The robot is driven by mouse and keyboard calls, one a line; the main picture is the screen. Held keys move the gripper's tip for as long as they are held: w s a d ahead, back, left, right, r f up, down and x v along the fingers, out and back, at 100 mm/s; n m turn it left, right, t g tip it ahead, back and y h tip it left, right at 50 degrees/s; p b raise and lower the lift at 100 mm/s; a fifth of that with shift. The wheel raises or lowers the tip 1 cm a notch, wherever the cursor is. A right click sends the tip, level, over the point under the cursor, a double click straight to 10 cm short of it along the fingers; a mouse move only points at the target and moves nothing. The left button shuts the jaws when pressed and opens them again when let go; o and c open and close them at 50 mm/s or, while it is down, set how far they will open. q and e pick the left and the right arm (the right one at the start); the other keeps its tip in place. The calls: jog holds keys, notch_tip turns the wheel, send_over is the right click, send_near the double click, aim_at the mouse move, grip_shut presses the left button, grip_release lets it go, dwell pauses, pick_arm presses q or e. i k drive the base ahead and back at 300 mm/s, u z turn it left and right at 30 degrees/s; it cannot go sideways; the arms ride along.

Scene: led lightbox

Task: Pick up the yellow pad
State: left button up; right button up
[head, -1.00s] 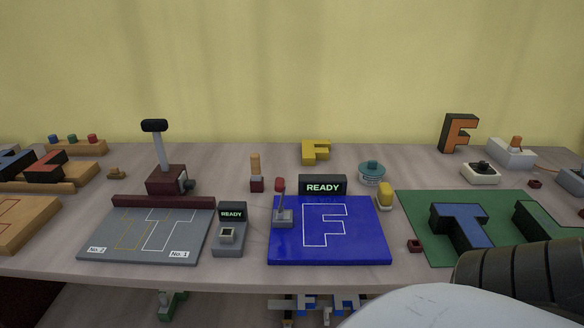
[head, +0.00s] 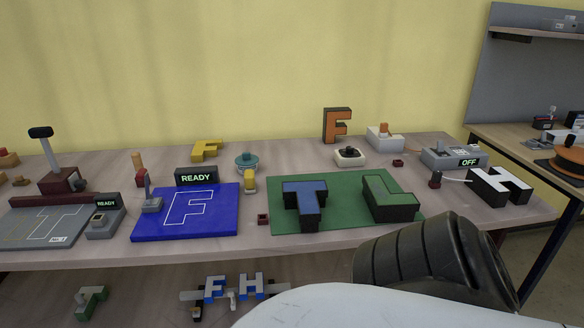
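A small yellow block-like piece (head: 249,183) with a pale top stands on the table just right of the blue board (head: 165,226), in front of a round teal-lidded container (head: 246,161). It is the thing that best fits the yellow pad, though I cannot be sure. A yellow letter F (head: 206,150) lies farther back, to its left. Neither gripper shows in the head view. Part of my own arm, dark and ribbed, fills the lower right, well apart from the yellow piece.
A small dark red block (head: 263,219) sits near the front edge. A white H (head: 500,184) lies at the right end.

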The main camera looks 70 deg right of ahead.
aim_at(249, 181)
jog(key=k, duration=0.15)
jog(key=z, duration=1.3)
